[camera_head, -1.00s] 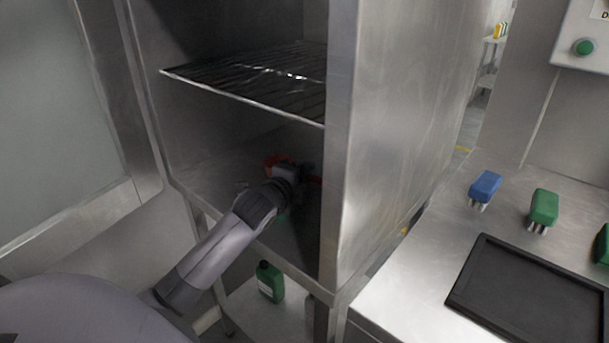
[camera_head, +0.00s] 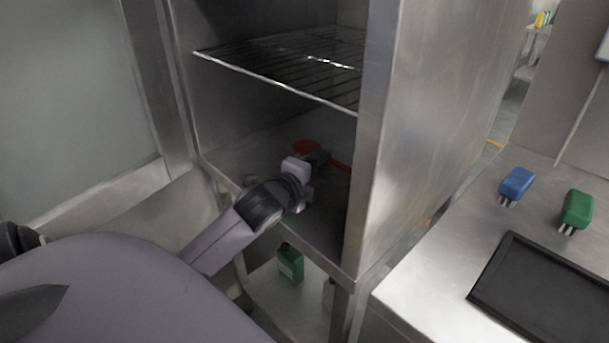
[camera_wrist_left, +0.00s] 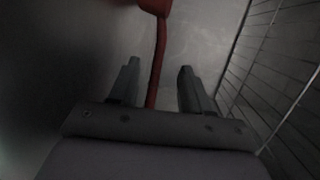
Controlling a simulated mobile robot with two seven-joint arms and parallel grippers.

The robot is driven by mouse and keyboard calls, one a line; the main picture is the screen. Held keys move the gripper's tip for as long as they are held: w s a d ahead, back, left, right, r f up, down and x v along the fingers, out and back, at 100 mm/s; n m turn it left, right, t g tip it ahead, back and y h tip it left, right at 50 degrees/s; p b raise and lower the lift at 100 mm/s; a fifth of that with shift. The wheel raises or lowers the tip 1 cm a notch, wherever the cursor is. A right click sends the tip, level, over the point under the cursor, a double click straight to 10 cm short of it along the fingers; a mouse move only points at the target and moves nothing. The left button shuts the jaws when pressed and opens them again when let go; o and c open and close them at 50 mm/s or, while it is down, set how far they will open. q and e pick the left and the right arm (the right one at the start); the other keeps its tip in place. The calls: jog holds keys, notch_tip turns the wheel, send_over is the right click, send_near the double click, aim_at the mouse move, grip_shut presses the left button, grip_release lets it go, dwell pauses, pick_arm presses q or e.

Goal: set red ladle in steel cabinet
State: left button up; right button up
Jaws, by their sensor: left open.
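The red ladle lies on the floor of the steel cabinet (camera_head: 408,130), below the wire shelf. Its round bowl (camera_head: 307,147) shows behind my gripper in the head view, and part of its handle (camera_head: 341,167) shows to the right. My left gripper (camera_head: 318,158) reaches in through the open front and is open, close to the ladle. In the left wrist view the handle (camera_wrist_left: 158,55) runs between the spread fingers (camera_wrist_left: 158,70), with a gap on each side. The bowl is cut off at the top there. My right gripper is out of view.
The wire shelf (camera_head: 300,65) is above my left arm, and the cabinet's right wall stands close beside the gripper. A green bottle (camera_head: 290,263) stands below.

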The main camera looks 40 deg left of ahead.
pick_arm(q)
jog(key=shift+v, duration=2.9)
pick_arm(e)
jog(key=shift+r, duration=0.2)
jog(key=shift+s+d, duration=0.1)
